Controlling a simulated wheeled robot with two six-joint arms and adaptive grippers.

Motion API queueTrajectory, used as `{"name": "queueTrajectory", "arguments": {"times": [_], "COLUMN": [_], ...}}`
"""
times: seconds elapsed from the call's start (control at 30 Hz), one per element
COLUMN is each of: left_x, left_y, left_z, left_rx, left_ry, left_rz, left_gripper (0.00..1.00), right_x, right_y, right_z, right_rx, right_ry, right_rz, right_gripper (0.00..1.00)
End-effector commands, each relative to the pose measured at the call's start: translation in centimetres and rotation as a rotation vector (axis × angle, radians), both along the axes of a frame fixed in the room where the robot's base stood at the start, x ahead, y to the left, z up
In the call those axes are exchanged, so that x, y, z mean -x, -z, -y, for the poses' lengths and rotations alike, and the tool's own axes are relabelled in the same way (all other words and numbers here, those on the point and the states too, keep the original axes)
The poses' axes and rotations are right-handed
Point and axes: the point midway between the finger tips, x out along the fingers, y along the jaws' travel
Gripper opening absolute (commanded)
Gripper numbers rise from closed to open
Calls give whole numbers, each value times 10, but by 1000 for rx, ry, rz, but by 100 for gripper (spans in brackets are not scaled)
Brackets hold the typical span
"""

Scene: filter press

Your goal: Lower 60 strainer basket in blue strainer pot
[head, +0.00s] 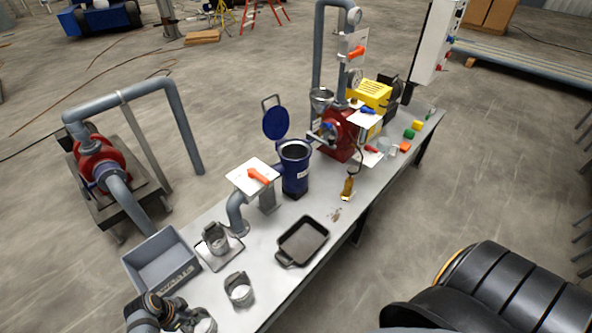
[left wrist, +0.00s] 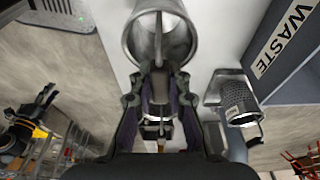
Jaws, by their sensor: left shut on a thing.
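My left gripper (head: 183,318) is low at the left end of the bench in the head view. In the left wrist view its jaws (left wrist: 160,98) are shut on the handle of a grey metal strainer basket (left wrist: 160,22), whose round mouth faces the camera. That basket shows partly at the bottom edge of the head view (head: 205,326). I cannot read a 60 on it. The blue strainer pot (head: 295,172) stands upright mid-bench, its round blue lid (head: 275,122) raised and its mouth uncovered. My right gripper is not in view.
A similar basket (head: 216,240) stands on a small tray (head: 232,255); another (head: 240,291) stands nearer me. The grey WASTE bin (head: 146,280) is left of them. A black pan (head: 302,241) and a pipe with an orange-handled valve (head: 258,176) are near the pot.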

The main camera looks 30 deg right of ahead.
Motion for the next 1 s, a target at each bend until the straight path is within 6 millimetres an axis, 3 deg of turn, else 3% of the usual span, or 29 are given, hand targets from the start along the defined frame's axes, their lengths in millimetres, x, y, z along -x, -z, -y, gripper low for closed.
{"name": "queueTrajectory", "arguments": {"times": [0.27, 0.5, 0.77, 1.0], "left_x": [0, -1, 0, 0], "left_y": [-1, -43, -43, -62], "left_z": [0, 0, 0, 0], "left_rx": [0, 1, 0, -1], "left_ry": [0, 1, 0, 0], "left_rz": [0, 1, 1, 2], "left_gripper": [0, 0, 0, 0], "right_x": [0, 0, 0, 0], "right_y": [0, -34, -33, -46], "right_z": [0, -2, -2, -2], "right_rx": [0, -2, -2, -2], "right_ry": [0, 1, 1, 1], "right_rz": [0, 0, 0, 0], "right_gripper": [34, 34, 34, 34]}}
